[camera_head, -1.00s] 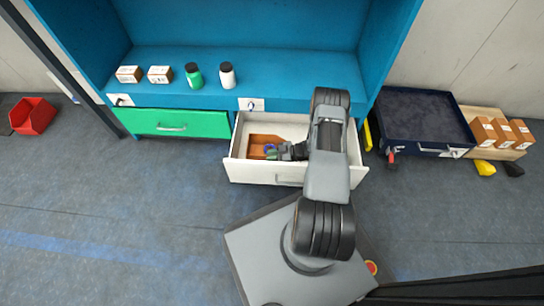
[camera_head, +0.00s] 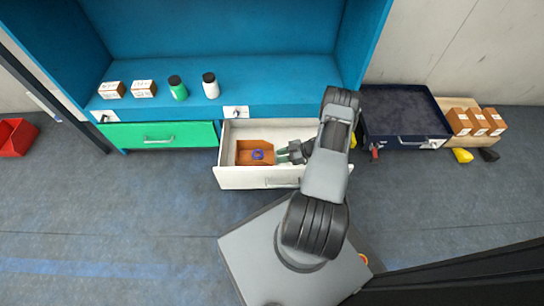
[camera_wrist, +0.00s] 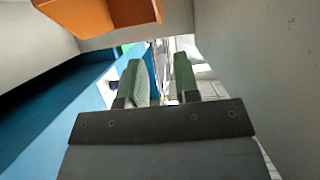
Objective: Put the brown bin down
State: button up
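The brown bin (camera_head: 245,157) sits inside the open white drawer (camera_head: 232,178), toward its left side, with a small blue ring-like item (camera_head: 258,155) in it. In the wrist view the bin (camera_wrist: 100,14) shows at the top, beyond and apart from the fingers. My gripper (camera_head: 279,155) is just to the right of the bin, inside the drawer. Its two green fingers show apart in the wrist view (camera_wrist: 162,80), with nothing between them.
A closed green drawer (camera_head: 190,135) is left of the open one. Boxes and two bottles (camera_head: 210,86) stand on the blue shelf (camera_head: 270,97). A dark blue tray (camera_head: 405,112) and a board with several boxes (camera_head: 475,122) lie at right. A red bin (camera_head: 14,138) is far left.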

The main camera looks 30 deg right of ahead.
jog(key=shift+v, duration=0.9)
jog(key=w+d+r+m+t+h+p, duration=0.1)
jog(key=w+r+h+p, duration=0.35)
jog(key=r, duration=0.75)
jog(key=w+d+r+m+t+h+p, duration=0.1)
jog(key=w+d+r+h+p, duration=0.15)
jog(key=w+r+p, duration=0.65)
jog(key=w+r+m+t+h+p, duration=0.15)
jog(key=r+h, duration=0.25)
jog(key=r, duration=1.1)
jog(key=s+a+r+m+g+h+p, duration=0.15)
jog(key=r+p, duration=0.25)
jog(key=r, duration=0.6)
jog(key=s+a+r+m+h+p, duration=0.15)
jog(key=r+p, duration=0.35)
jog(key=r, duration=0.5)
jog(key=s+a+r+m+g+y+p, duration=0.2)
jog(key=s+a+r+m+g+p, duration=0.3)
jog(key=s+a+r+p, duration=1)
jog(key=s+a+r, duration=0.3)
jog(key=s+r, duration=0.4)
jog(key=shift+s+a+r, duration=0.15)
jog(key=shift+s+a, duration=0.15)
jog(key=shift+a, duration=0.05)
